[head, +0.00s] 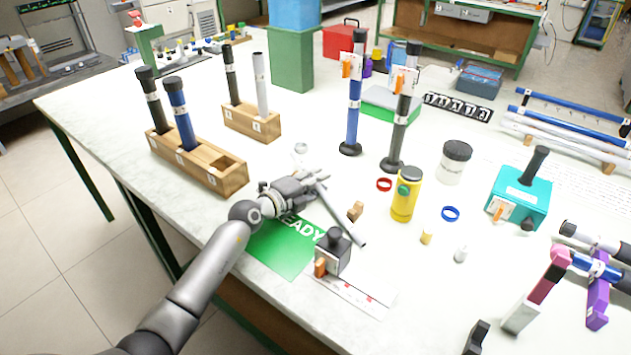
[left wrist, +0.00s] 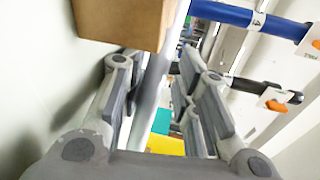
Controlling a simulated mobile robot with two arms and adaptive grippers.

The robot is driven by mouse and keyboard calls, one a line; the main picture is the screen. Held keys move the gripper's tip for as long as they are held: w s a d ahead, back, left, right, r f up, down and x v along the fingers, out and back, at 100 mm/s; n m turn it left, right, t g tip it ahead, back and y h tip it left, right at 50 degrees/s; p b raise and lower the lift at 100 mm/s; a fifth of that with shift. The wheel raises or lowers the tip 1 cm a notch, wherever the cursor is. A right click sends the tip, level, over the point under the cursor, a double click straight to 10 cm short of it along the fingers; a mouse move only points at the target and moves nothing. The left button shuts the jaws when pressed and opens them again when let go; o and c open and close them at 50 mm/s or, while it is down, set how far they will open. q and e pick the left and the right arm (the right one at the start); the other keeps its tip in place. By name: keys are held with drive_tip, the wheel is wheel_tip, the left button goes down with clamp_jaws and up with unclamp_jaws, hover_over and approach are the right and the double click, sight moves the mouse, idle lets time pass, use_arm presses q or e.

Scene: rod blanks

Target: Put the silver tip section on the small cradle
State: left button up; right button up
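The silver tip section (head: 345,220) is a plain grey rod, slanting from my left gripper down and to the right in the head view. My left gripper (head: 312,181) is shut on it near its upper end. In the left wrist view the rod (left wrist: 153,85) runs blurred between the two finger pads. A brown wooden block (left wrist: 120,20) fills the top of the wrist view; I cannot tell which one. My right gripper is not in view.
A green mat (head: 280,245) lies below my gripper. A yellow bottle (head: 405,195) and two upright rods, blue (head: 354,105) and black (head: 400,125), stand beyond. Wooden racks (head: 225,178) are at left.

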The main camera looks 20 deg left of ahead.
use_arm(q)
drive_tip(key=shift+s+f, duration=0.15)
drive_tip(key=shift+f, duration=0.3)
drive_tip(key=shift+r, duration=0.6)
drive_tip(key=v, duration=0.4)
drive_tip(key=p+v, duration=0.1)
drive_tip(key=v, duration=0.7)
drive_tip(key=shift+r+p, duration=0.3)
drive_tip(key=shift+p, duration=0.1)
